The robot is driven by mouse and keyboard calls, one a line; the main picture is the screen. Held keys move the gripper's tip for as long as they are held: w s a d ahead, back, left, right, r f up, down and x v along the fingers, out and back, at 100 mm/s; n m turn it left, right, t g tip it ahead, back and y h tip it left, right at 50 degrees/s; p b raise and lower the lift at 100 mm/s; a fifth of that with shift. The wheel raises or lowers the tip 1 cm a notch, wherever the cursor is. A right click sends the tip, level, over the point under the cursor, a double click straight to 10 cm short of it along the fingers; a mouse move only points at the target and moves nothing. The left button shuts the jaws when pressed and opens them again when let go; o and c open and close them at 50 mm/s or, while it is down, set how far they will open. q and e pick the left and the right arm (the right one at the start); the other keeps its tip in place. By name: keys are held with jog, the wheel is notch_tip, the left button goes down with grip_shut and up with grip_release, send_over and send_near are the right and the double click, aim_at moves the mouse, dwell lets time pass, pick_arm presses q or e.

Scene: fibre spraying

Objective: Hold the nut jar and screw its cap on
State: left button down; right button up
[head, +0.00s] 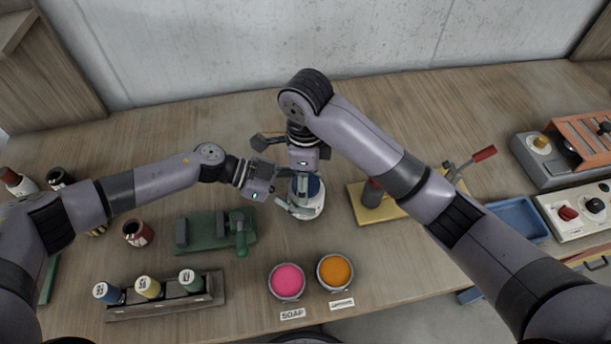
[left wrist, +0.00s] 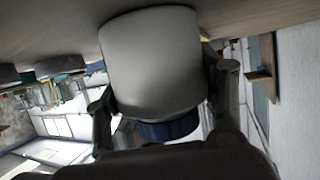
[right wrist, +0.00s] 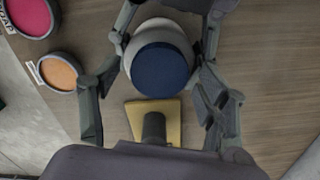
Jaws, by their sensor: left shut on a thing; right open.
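The nut jar (head: 309,208) is white and stands on the wooden table at the middle. Its dark blue cap (right wrist: 161,70) sits on top of the jar; I cannot tell how tightly. My left gripper (head: 286,205) comes from the left and is shut on the jar's body. In the left wrist view the jar (left wrist: 152,60) fills the space between the fingers, with the blue cap (left wrist: 168,129) beyond. My right gripper (right wrist: 150,88) is open above the jar, its fingers spread to either side of the cap. In the head view the right gripper partly hides the cap.
A green vise (head: 205,232) is left of the jar, and a yellow-based lever press (head: 375,205) is right. Pink (head: 287,281) and orange (head: 335,270) pots stand in front. A spool rack (head: 165,308) is front left. A grey control box (head: 585,210) is far right.

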jog(key=shift+r, duration=2.25)
jog(key=shift+c, duration=0.5)
